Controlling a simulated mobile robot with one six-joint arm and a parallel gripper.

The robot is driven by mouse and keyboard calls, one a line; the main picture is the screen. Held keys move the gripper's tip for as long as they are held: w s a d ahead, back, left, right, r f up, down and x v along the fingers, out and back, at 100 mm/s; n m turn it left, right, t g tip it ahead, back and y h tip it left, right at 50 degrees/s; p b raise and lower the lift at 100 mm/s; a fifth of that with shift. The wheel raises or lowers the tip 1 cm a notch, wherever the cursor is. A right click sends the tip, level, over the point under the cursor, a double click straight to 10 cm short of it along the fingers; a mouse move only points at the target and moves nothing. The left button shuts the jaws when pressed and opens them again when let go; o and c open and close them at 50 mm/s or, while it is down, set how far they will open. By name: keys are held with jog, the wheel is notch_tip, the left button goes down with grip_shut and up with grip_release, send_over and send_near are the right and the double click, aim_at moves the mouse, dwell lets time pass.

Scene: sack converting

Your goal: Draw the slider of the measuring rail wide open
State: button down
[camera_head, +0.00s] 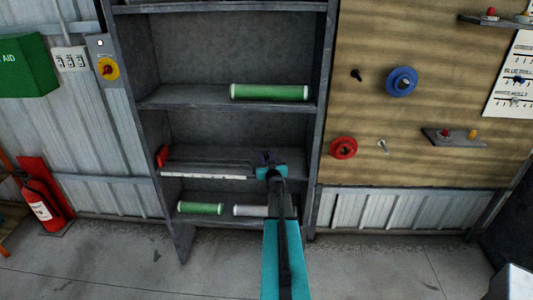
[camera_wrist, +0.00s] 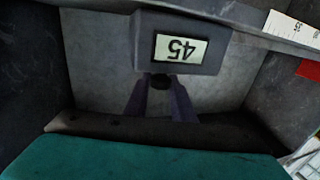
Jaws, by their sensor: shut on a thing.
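The measuring rail (camera_head: 205,176) lies along a lower shelf of the dark rack, with a white scale strip along its front and a red end piece (camera_head: 162,157) at its left. My gripper (camera_head: 269,163) is at the rail's right part. In the wrist view its two fingers (camera_wrist: 161,86) are shut on a small dark knob (camera_wrist: 160,82) below a grey block, which looks like the slider (camera_wrist: 205,58). The block carries a pale label reading 45, upside down. In the head view my gripper and arm hide much of the slider.
A green roll (camera_head: 270,92) lies on the shelf above. Another green roll (camera_head: 201,208) and a pale roll (camera_head: 250,210) lie on the bottom shelf. The rack's right upright (camera_head: 318,130) stands close beside my gripper. The floor in front is clear.

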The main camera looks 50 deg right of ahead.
jog(key=shift+s+d+r, duration=0.1)
jog(key=shift+s+d, duration=0.15)
jog(key=shift+d, duration=0.05)
jog(key=c, duration=1.5)
grip_release()
jog(key=shift+s, duration=0.1)
jog(key=shift+w+a, duration=0.15)
jog(key=shift+w, duration=0.05)
jog(key=shift+b+v, duration=1.85)
jog(key=shift+v, duration=5.05)
